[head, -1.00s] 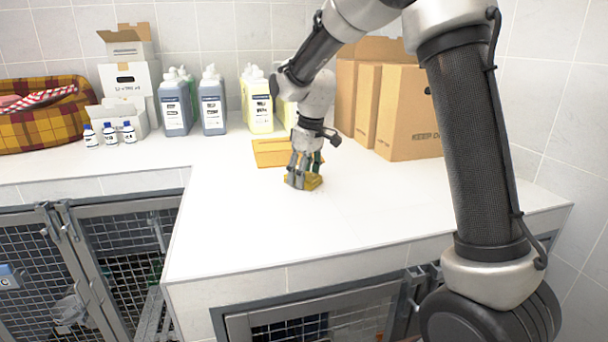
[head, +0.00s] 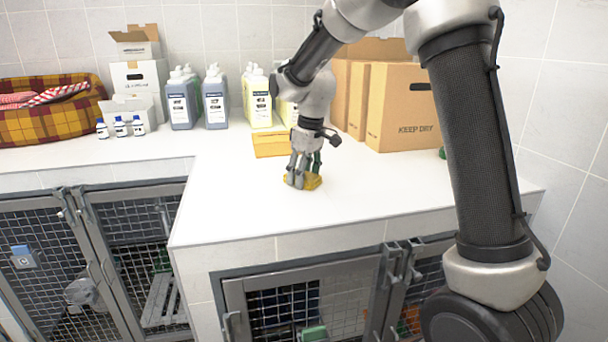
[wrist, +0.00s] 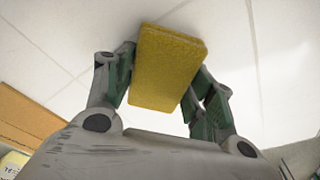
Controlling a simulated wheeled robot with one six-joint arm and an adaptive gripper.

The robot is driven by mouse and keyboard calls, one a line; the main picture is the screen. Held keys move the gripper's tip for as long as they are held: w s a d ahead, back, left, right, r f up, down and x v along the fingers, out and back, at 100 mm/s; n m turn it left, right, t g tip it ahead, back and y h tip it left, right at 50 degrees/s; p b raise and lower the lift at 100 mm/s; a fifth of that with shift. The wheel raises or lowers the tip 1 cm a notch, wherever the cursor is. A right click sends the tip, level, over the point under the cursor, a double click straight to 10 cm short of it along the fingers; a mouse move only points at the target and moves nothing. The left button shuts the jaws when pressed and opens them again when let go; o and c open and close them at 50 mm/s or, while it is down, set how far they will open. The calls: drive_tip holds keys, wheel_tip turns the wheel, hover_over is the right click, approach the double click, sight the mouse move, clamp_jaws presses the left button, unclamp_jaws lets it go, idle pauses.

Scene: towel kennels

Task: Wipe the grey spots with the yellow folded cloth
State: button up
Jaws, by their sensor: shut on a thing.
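The yellow folded cloth (wrist: 165,68) is a flat, block-shaped pad between the two green-lined fingers of my gripper (wrist: 163,85) in the wrist view. In the head view my gripper (head: 303,180) points down at the white counter (head: 240,205), shut on the cloth (head: 313,182). The cloth is at or very near the counter surface; I cannot tell if it presses on it. I see no clear grey spots on the counter in either view.
An orange-yellow flat item (head: 270,144) lies just behind my gripper. Bottles (head: 258,102) and cardboard boxes (head: 402,110) stand along the back. Small bottles (head: 120,127) and a plaid basket (head: 50,115) are at left. Wire-door kennels (head: 300,305) are below. The front counter is clear.

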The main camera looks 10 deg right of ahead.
drive_tip(key=shift+s, duration=0.4)
drive_tip(key=shift+w+r, duration=0.15)
drive_tip(key=shift+r, duration=4)
